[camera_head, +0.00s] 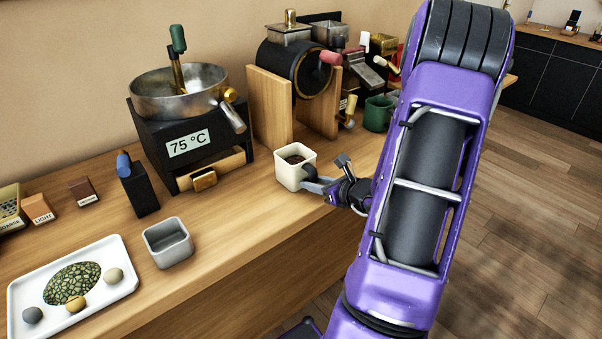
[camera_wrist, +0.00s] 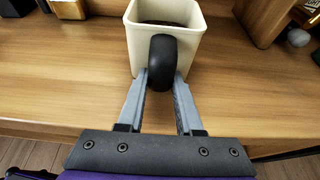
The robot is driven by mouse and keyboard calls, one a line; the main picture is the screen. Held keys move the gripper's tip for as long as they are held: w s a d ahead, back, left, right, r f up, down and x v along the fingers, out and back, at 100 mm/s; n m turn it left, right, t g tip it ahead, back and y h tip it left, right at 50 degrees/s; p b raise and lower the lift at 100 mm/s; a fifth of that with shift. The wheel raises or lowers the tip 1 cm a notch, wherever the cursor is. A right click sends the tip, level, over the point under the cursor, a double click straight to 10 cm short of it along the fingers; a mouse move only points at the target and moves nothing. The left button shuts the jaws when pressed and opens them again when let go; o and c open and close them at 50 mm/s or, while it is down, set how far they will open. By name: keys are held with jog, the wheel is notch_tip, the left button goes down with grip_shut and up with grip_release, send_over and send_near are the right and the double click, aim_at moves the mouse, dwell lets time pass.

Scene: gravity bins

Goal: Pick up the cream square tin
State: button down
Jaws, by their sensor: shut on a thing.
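The cream square tin (camera_head: 284,175) stands upright on the wooden counter near its front edge, with dark contents inside. It also fills the top middle of the wrist view (camera_wrist: 138,45). A black rounded handle (camera_wrist: 162,62) sticks out from its near side. My gripper (camera_head: 316,184) reaches in from the right. In the wrist view its two grey fingers (camera_wrist: 161,82) are shut on that handle, one on each side. I cannot tell any gap between the tin's base and the counter.
A grey square tin (camera_head: 160,252) and a white tray (camera_head: 115,291) with small balls stand at the left. A black heater with a metal pan (camera_head: 165,104) and a drum roaster (camera_head: 290,70) stand behind. A green mug (camera_head: 377,115) is at the back right.

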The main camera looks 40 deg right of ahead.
jog(key=shift+r, duration=0.1)
notch_tip(320, 180, up, 10)
jog(key=shift+f+p, duration=0.1)
jog(key=shift+p, duration=1.1)
